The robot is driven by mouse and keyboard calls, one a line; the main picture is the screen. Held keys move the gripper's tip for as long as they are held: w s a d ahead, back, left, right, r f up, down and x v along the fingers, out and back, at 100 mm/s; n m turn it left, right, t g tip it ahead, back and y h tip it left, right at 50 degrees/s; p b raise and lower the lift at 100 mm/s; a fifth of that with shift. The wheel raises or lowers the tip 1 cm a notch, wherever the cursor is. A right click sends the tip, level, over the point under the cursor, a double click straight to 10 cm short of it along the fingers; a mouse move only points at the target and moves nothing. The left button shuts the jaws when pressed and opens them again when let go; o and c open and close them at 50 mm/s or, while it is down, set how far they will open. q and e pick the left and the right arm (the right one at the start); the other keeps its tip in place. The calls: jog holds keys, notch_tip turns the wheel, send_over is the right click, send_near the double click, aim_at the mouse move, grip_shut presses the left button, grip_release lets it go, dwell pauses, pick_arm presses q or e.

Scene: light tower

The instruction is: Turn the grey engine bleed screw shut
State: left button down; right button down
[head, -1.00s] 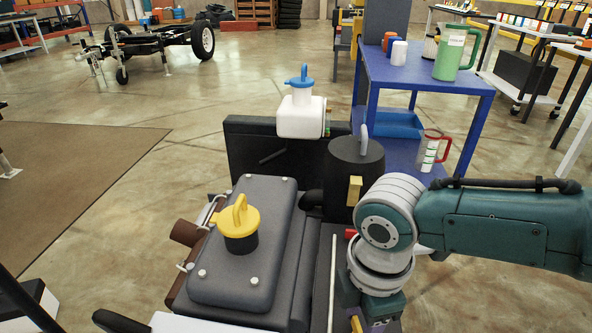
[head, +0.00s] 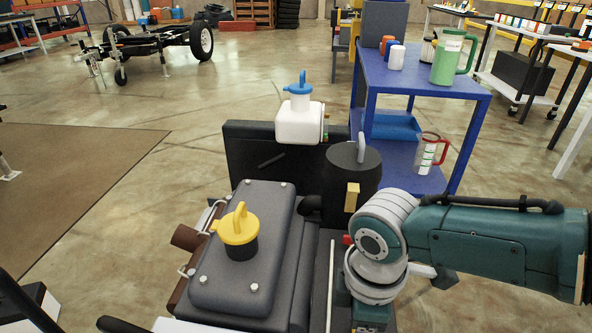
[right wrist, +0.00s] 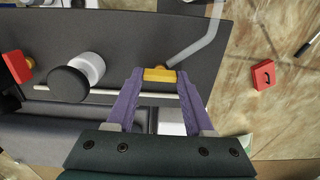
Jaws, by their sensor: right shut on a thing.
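My right gripper (right wrist: 160,80) has its purple fingers on either side of a small yellow-orange piece (right wrist: 160,74) in the right wrist view, and is shut on it. This piece is low on the dark side of the grey engine (head: 245,285), and a grey tube (right wrist: 195,45) runs off beside it. It looks like the bleed screw's head, but no grey screw shows clearly. How far it is turned cannot be told. In the head view my right wrist (head: 376,280) hangs over the engine's right side and the fingers are out of frame.
A yellow cap (head: 238,226) stands on the engine top. A black canister (head: 347,185) and a white reservoir (head: 299,123) stand behind. A black knob (right wrist: 70,84) and red piece (right wrist: 17,66) lie left of my fingers. A blue cart (head: 440,75) stands behind my right arm.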

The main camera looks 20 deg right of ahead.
jog(key=shift+c, duration=1.4)
grip_release()
notch_tip(320, 180, up, 10)
jog(key=p, duration=0.5)
jog(key=shift+p, duration=0.3)
